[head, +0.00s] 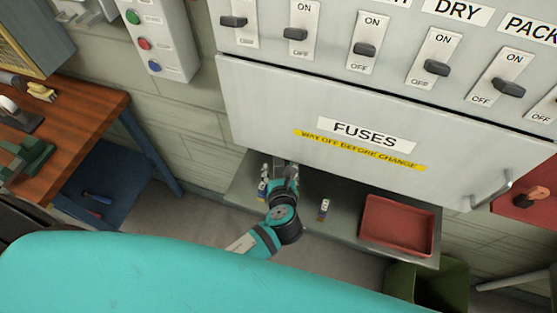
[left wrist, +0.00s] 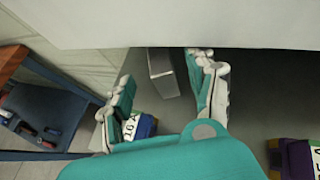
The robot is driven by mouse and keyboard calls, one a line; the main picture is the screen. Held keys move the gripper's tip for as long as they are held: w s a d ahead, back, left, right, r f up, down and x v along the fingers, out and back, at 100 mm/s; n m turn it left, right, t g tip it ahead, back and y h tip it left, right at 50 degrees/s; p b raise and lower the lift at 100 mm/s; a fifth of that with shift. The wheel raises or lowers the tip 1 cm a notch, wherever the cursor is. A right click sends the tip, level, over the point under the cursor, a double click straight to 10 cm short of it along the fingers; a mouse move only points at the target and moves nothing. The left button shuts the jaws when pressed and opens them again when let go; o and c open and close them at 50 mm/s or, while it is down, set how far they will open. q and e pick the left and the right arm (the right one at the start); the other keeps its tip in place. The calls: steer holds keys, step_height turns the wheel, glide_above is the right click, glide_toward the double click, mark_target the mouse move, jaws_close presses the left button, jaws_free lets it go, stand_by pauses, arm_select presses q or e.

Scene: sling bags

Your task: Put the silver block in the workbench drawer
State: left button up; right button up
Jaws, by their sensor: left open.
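The silver block (left wrist: 161,72) shows in the left wrist view as a plain grey upright shape beyond and between my fingertips, its top cut off by the white panel edge. My left gripper (left wrist: 166,84) is open around the line to it; I cannot tell whether a finger touches it. In the head view my left gripper (head: 284,174) is over the grey shelf under the fuse panel and largely hides the block. The wooden workbench (head: 75,112) stands at the left; no clearly recognisable drawer shows. My right gripper is not in view.
A labelled fuse (left wrist: 146,126) lies close by my left finger, another fuse (head: 323,209) stands right of the gripper. A red tray (head: 398,226) is on the grey shelf (head: 340,188). The fuse panel (head: 290,105) overhangs it. A blue surface with tools (head: 98,197) is below the workbench.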

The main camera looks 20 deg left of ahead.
mark_target(279, 160)
arm_select(q)
steer(key=x, duration=0.6)
steer(key=shift+w+p, duration=0.1)
steer(key=shift+p, duration=0.2)
steer(key=shift+c, duration=1.1)
jaws_close()
